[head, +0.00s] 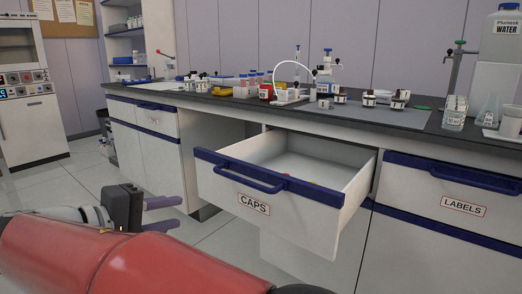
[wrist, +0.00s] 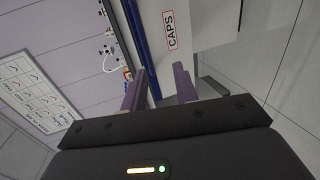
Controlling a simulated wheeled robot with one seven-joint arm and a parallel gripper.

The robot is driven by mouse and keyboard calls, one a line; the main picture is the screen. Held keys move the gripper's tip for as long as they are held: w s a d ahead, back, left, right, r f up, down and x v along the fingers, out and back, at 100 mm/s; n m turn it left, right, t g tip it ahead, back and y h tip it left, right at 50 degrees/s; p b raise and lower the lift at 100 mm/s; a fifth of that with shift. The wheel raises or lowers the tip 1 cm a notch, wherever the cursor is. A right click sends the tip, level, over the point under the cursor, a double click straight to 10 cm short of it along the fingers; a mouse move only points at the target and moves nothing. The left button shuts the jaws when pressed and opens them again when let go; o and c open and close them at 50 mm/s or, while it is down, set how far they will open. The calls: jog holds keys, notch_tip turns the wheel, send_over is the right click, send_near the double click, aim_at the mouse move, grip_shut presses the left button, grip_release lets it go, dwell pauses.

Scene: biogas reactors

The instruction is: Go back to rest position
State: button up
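My gripper (head: 164,213) is at the lower left in the head view, with its two purple fingers apart and nothing between them. It is to the left of the CAPS drawer (head: 250,203), in front of the lower cabinets, and not touching the drawer's handle. My red arm fills the bottom left. In the wrist view my gripper (wrist: 158,88) shows the two fingers spread, with the CAPS drawer (wrist: 196,22) beyond them. The drawer is pulled open, and a few small coloured items lie inside, mostly hidden by its front.
The workbench (head: 420,119) carries bottles, racks and small jars. A closed LABELS drawer (head: 448,189) is at the right, and a water container (head: 497,60) stands above it. A white appliance (head: 31,125) stands at the far left.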

jog(key=w+d+f+m+g+y+p, duration=0.1)
jog(key=d+g, duration=0.2)
jog(key=d, duration=0.7)
jog(key=d+f+m+g+y+p, duration=0.1)
jog(key=d+f+g+y+p, duration=0.15)
jog(key=d, duration=0.75)
jog(key=s+d+f+m+y+p, duration=0.1)
jog(key=s+d+f+m+y, duration=0.2)
jog(key=s+d, duration=0.3)
jog(key=s+d+f+m+y+p, duration=0.2)
jog(key=s+d+f+m+y, duration=0.1)
jog(key=s+d+m, duration=0.2)
jog(key=s+d, duration=0.1)
jog(key=s, duration=0.1)
jog(key=shift+s, duration=0.4)
